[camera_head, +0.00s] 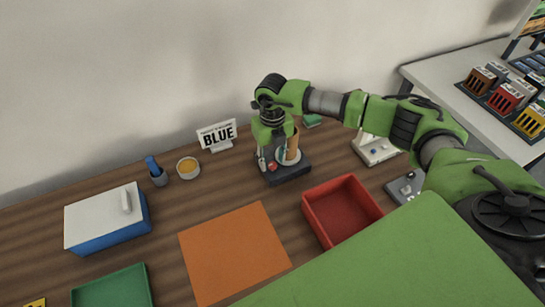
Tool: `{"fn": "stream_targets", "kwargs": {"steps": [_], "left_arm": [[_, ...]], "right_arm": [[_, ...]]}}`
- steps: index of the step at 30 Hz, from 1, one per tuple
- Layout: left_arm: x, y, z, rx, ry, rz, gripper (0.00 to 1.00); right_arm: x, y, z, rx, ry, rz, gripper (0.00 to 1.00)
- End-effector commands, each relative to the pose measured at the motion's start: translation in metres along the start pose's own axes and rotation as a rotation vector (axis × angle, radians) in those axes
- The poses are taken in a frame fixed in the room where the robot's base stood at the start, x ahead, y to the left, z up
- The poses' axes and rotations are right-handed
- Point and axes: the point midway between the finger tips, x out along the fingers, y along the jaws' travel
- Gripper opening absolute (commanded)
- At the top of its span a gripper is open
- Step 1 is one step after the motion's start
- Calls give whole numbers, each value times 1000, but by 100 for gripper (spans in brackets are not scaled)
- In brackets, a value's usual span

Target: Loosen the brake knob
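A small device with a dark base (290,175) stands at the back of the wooden table and carries an upright copper-orange cylinder (293,142). A small red knob (272,167) shows low on the device's front left; it may be the brake knob, but it is too small to be sure. My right gripper (264,157) points down over the left side of the device, close to the red knob. Its fingers are small and partly merge with the device, so I cannot tell whether they touch the knob or how far apart they are. My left gripper is out of view.
A red tray (308,209) stands front right of the device, with an orange mat (235,252) to its left.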

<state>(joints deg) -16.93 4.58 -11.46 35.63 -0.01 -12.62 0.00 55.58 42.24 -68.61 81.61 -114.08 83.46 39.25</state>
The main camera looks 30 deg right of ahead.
Motion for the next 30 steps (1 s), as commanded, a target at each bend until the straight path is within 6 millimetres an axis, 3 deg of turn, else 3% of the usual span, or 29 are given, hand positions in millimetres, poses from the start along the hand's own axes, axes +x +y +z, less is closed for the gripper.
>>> {"fn": "stream_targets", "kwargs": {"steps": [3,11,15,16,30], "left_arm": [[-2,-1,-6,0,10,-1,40],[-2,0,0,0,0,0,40],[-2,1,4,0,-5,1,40],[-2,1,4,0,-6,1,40],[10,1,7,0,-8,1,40]], "right_arm": [[6,0,0,0,1,0,35],[8,0,0,0,0,-1,35],[8,0,0,0,0,-1,4],[8,0,0,0,0,-1,0],[10,-1,0,-73,-1,-1,0]]}}
